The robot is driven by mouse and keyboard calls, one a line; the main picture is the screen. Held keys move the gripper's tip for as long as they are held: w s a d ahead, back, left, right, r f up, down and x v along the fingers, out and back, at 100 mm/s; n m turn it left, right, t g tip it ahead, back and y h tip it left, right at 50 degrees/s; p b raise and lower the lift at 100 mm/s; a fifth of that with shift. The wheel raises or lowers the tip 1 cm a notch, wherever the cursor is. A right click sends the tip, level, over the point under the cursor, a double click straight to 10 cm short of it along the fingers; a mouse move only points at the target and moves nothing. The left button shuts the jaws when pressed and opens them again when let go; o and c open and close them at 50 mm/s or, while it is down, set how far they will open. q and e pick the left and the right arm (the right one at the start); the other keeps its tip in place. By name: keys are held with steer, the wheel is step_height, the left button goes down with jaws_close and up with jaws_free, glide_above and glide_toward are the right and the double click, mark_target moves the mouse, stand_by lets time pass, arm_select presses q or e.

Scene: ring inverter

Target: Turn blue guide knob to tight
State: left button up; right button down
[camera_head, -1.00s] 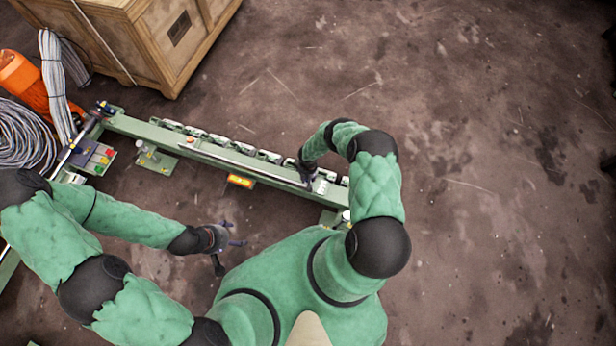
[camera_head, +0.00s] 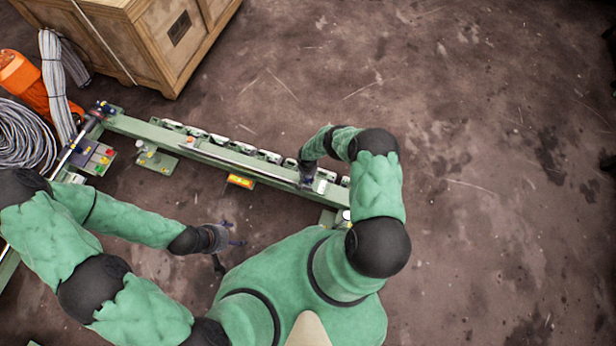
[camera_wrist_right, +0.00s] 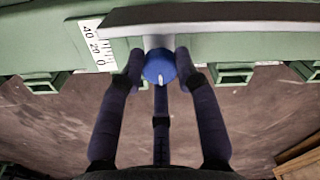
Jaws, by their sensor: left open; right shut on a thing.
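The blue guide knob (camera_wrist_right: 159,66) shows in the right wrist view, on the side of the green rail (camera_wrist_right: 240,48) under a grey guide bar (camera_wrist_right: 215,15). A small white mark sits on the knob's face. My right gripper (camera_wrist_right: 158,72) is shut on the knob, with a finger on each side of it. In the head view my right gripper (camera_head: 307,172) is at the right part of the rail, and the knob is hidden there. My left gripper (camera_head: 232,235) is open and empty over the floor, in front of the rail and apart from it.
A white scale (camera_wrist_right: 92,42) with numbers is left of the knob. In the head view a wooden crate (camera_head: 130,45) stands behind the rail. Grey cable coils (camera_head: 25,140) and an orange object (camera_head: 20,75) lie at the left. The floor on the right is clear.

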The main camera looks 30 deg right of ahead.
steer(key=shift+w, duration=0.1)
steer(key=c, duration=0.9)
jaws_free()
step_height(320, 180, up, 12)
steer(key=shift+a, duration=0.1)
stand_by(0.6)
